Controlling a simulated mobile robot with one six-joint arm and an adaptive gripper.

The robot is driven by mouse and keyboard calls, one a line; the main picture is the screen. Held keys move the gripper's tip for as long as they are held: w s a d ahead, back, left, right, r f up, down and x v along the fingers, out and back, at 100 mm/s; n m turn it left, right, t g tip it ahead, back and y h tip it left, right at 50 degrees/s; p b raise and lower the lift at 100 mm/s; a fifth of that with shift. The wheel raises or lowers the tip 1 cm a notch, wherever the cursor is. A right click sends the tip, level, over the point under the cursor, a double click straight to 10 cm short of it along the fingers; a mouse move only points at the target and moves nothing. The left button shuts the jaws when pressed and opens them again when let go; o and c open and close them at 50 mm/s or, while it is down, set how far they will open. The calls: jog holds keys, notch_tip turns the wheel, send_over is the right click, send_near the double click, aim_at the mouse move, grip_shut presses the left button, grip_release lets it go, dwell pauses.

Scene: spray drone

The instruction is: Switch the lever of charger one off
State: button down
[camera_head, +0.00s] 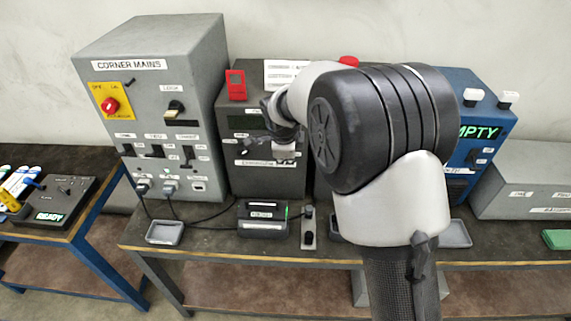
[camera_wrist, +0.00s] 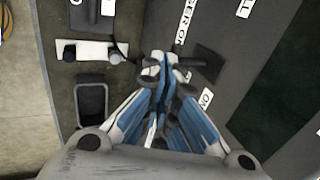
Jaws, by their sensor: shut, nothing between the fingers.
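Charger one (camera_head: 238,180) is the dark grey box right of the corner mains cabinet, with a white name label (camera_head: 256,163) on its front.
The corner mains cabinet (camera_head: 150,90) stands at the left. A small black device (camera_head: 262,228), small trays (camera_head: 165,232) and cables lie on the bench front. My arm hides much of the blue unit (camera_head: 455,90). A grey box (camera_head: 525,190) stands at the right.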

jog(key=shift+s+f+b, duration=0.2)
jog(key=shift+f+b, duration=0.95)
jog(key=shift+b, duration=0.4)
jog(key=shift+r, duration=0.2)
jog(key=shift+r+p, duration=0.35)
jog(key=shift+r, duration=0.35)
